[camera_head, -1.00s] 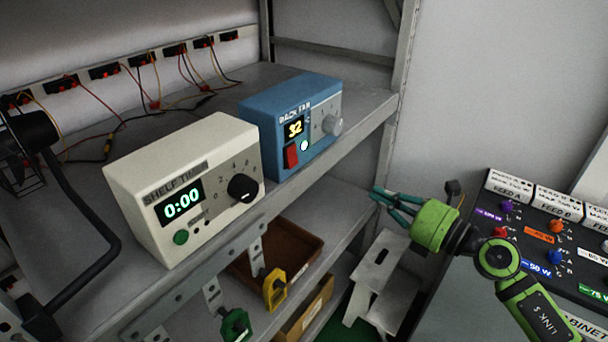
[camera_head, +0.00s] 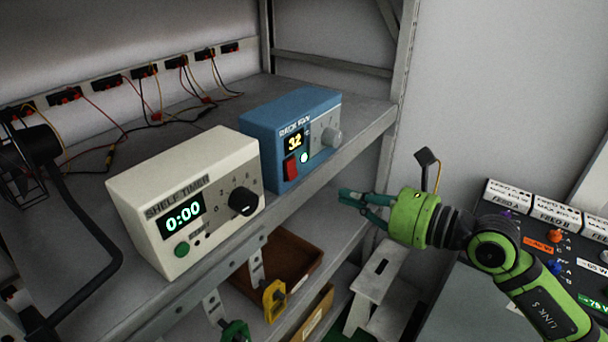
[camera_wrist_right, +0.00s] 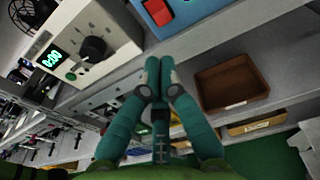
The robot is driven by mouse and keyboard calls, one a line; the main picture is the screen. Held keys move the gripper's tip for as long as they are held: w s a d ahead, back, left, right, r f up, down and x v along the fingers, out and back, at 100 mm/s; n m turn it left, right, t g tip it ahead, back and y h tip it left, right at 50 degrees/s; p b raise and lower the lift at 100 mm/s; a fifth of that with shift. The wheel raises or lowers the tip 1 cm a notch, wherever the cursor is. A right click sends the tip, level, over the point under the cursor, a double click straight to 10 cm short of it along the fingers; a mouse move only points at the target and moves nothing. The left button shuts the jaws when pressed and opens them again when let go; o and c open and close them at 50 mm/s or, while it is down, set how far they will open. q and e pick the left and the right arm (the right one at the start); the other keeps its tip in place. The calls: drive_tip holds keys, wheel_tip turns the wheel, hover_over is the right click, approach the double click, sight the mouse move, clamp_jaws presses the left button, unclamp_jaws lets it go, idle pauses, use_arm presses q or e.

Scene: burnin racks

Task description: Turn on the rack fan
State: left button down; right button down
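The rack fan unit (camera_head: 300,105) is a blue box on the upper shelf. Its front has a display reading 32, a red rocker switch (camera_head: 291,167), a small pale lit round lamp or button (camera_head: 304,158) and a grey knob (camera_head: 331,137). In the right wrist view the red switch (camera_wrist_right: 158,12) shows at the top edge; the rest of the front is mostly cut off. My right gripper (camera_head: 343,196) is in front of the shelf edge, right of and below the unit, apart from it. In the wrist view its teal fingers (camera_wrist_right: 159,68) are together and empty. My left gripper is not in view.
A cream shelf timer (camera_head: 190,200) reading 0:00 stands left of the fan unit. The shelf's front edge (camera_head: 345,150) runs below both. A brown tray (camera_head: 292,255) and yellow clamp (camera_head: 273,298) sit lower. A dark control panel (camera_head: 515,228) stands at right.

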sight(291, 178)
drive_tip(key=p+x, duration=0.3)
drive_tip(key=x, duration=0.6)
drive_tip(key=shift+w+a+r+p, duration=0.1)
drive_tip(key=shift+w+a+p, duration=0.05)
drive_tip(key=shift+a+p, duration=0.2)
drive_tip(key=shift+w+a+f, duration=0.2)
drive_tip(key=shift+w+a, duration=0.05)
drive_tip(key=shift+a, duration=0.1)
